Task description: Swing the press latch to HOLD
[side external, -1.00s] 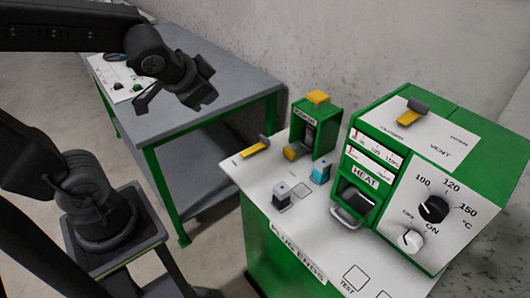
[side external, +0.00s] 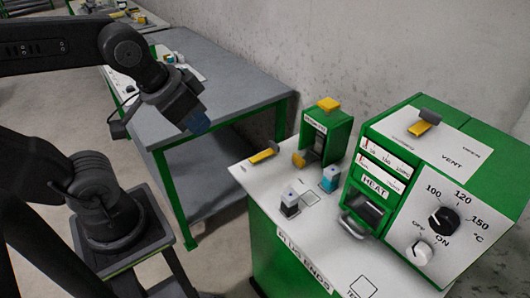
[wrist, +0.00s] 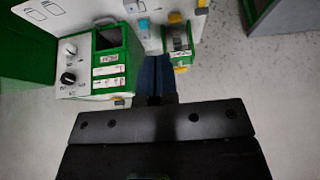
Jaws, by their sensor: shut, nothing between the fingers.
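The press (side external: 337,136) is a small green frame with a yellow piece (side external: 328,104) on top and a yellow block (side external: 299,160) at its front left. A lever with a yellow handle (side external: 263,156) lies on the white panel left of the press. I cannot read which part is the latch or any HOLD mark. My gripper (side external: 197,122) is shut and empty, in the air left of the machine and apart from it. In the wrist view its blue fingers (wrist: 155,80) are together, and the press (wrist: 179,42) shows beyond them, just to the right.
The green heater box (side external: 366,206) with knobs stands right of the press. A blue-topped block (side external: 330,178) and a dark block with a pale top (side external: 290,202) stand on the panel. A grey table (side external: 222,75) is behind my gripper.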

